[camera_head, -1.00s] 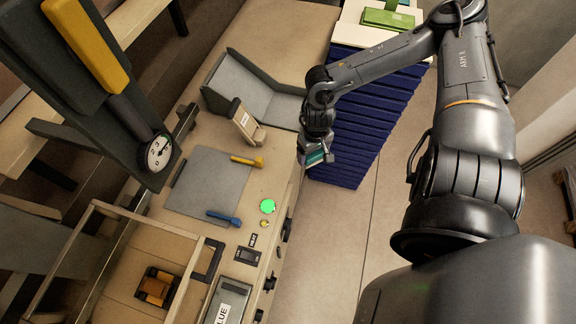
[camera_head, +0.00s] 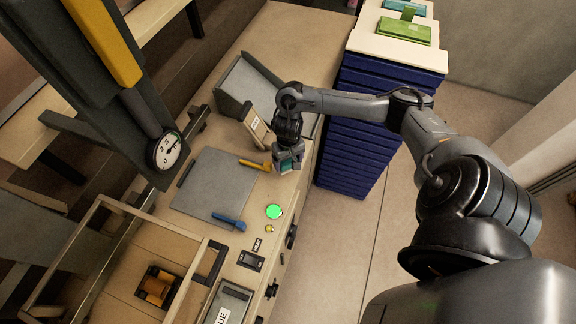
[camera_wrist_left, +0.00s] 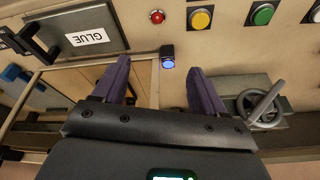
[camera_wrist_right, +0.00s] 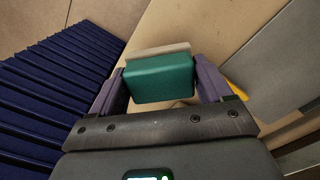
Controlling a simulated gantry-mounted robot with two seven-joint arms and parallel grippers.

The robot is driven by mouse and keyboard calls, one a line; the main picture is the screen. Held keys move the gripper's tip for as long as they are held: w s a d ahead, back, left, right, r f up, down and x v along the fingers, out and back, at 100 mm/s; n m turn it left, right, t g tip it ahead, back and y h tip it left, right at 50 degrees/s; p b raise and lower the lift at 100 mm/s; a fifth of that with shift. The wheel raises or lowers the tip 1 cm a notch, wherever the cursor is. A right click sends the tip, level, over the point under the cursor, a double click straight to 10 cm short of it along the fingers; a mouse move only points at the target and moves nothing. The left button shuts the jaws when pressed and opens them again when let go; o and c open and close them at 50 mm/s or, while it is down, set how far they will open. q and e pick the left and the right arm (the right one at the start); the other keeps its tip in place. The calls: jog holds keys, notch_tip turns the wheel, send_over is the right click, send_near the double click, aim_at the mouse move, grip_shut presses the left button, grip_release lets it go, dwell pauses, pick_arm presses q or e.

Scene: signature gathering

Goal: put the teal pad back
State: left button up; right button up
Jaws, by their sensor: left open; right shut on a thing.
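My right gripper (camera_head: 289,168) is shut on a teal pad (camera_wrist_right: 160,80). In the right wrist view the teal block sits between the two purple fingers, with a pale strip along its far edge. In the head view the gripper hangs by the bench's right edge, beside the yellow-handled tool, and mostly hides the pad. Another teal item (camera_head: 404,7) lies on the pale top of the blue stack, behind a green one (camera_head: 404,30). My left gripper (camera_wrist_left: 158,82) is open and empty in the left wrist view, near the bench front. It is out of the head view.
The bench holds a grey mat (camera_head: 212,188), yellow (camera_head: 255,165) and blue (camera_head: 229,221) handled tools, a grey angled tray (camera_head: 245,90), a tan block (camera_head: 257,127) and a lit green button (camera_head: 274,212).

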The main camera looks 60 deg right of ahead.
aim_at(288, 166)
jog(key=shift+f+b, duration=0.35)
jog(key=shift+f, duration=1.7)
jog(key=o, duration=1.1)
jog(key=shift+f, duration=0.15)
